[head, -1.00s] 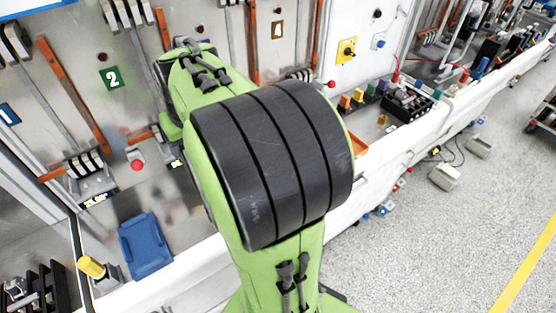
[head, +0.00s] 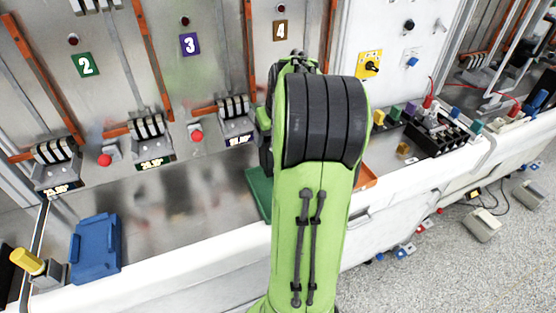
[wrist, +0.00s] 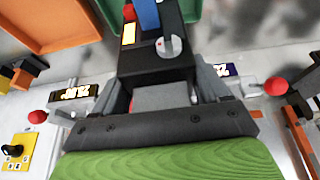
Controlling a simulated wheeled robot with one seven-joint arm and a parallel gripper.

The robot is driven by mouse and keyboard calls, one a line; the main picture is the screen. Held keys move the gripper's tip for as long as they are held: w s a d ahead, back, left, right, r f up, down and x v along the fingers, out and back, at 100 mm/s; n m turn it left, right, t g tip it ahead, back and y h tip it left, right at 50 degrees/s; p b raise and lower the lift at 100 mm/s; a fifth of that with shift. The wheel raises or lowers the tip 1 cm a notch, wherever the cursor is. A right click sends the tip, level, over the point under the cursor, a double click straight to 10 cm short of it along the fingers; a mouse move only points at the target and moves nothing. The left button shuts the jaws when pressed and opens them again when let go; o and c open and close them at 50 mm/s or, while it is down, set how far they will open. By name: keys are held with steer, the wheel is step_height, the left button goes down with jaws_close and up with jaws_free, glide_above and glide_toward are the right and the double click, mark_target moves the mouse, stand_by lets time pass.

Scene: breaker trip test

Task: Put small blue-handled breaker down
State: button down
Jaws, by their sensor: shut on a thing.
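In the wrist view, my gripper (wrist: 160,88) is shut on a small black breaker (wrist: 150,62). The breaker has a blue handle (wrist: 149,14), a yellow label and a round metal part on its face. It is held above the metal bench; the gap beneath it cannot be judged. In the head view, my green and black arm hides both gripper and breaker.
In the head view, a green tray (head: 258,192) and an orange tray (head: 368,178) lie partly behind my arm. A blue tray (head: 96,246) is at left. Red buttons and switches line the panel. A black block with coloured breakers (head: 436,133) stands at right.

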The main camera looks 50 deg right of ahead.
step_height(320, 180, down, 4)
steer(key=shift+d+f+b, duration=0.15)
steer(key=shift+b, duration=0.15)
steer(key=shift+f, duration=0.1)
jaws_free()
steer(key=shift+s+f, duration=0.1)
steer(key=p+v, duration=0.2)
steer(key=v, duration=1.1)
steer(key=w+a+r+n, duration=0.2)
steer(key=a+n, duration=0.1)
steer(key=a, duration=1.5)
steer(key=s+a+f+n+t+y, duration=0.1)
steer(key=s+a+f+n+y, duration=0.1)
steer(key=s+a, duration=0.8)
steer(key=a+f+n, duration=0.1)
steer(key=a+f, duration=0.1)
steer(key=shift+s+a+t, duration=0.2)
steer(key=shift+a+t, duration=0.2)
